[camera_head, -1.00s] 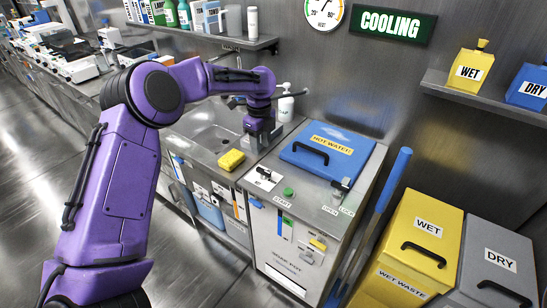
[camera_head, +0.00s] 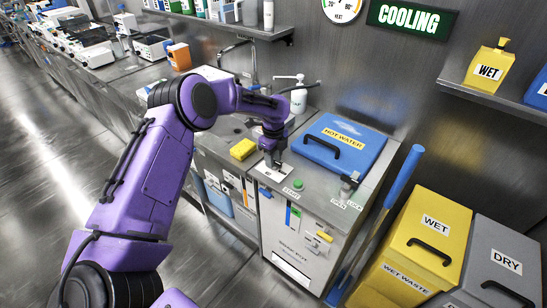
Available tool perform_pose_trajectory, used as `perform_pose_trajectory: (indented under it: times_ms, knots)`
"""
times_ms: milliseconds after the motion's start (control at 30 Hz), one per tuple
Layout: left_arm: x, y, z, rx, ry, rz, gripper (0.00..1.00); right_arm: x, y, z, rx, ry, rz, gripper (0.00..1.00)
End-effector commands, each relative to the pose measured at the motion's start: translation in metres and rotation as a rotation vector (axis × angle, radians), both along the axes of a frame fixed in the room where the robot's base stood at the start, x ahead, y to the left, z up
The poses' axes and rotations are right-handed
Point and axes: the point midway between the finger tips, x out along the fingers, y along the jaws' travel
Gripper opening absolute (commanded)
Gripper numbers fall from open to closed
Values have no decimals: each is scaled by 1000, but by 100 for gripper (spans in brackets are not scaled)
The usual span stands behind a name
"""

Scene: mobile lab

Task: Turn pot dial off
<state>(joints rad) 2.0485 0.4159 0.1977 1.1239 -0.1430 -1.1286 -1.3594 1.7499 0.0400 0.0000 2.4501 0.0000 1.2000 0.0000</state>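I cannot tell whether the fingers touch or grip the dial. A green START button (camera_head: 298,184) sits just right of the plate. A lid latch (camera_head: 346,187) marked OPEN and LOCK is at the lid's front right corner. My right gripper is out of view.
A yellow sponge (camera_head: 243,149) lies by the sink, left of the dial. A white soap bottle (camera_head: 298,98) stands behind. A blue pole (camera_head: 400,180) leans right of the pot, beside yellow WET (camera_head: 400,265) and grey DRY bins (camera_head: 510,238). A COOLING sign (camera_head: 412,18) is lit.

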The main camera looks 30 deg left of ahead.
Motion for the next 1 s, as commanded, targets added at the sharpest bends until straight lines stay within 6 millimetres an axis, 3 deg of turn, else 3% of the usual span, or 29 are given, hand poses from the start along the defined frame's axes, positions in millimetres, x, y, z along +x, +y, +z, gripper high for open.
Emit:
perform_pose_trajectory:
  times_ms: [33,100,567,1000]
  knots:
    - [0,0,0,0,0,0,16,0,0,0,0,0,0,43]
    - [0,0,0,0,0,1,0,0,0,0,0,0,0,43]
    - [0,0,2,0,0,77,0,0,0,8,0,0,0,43]
    - [-2,0,3,1,0,441,0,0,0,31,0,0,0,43]
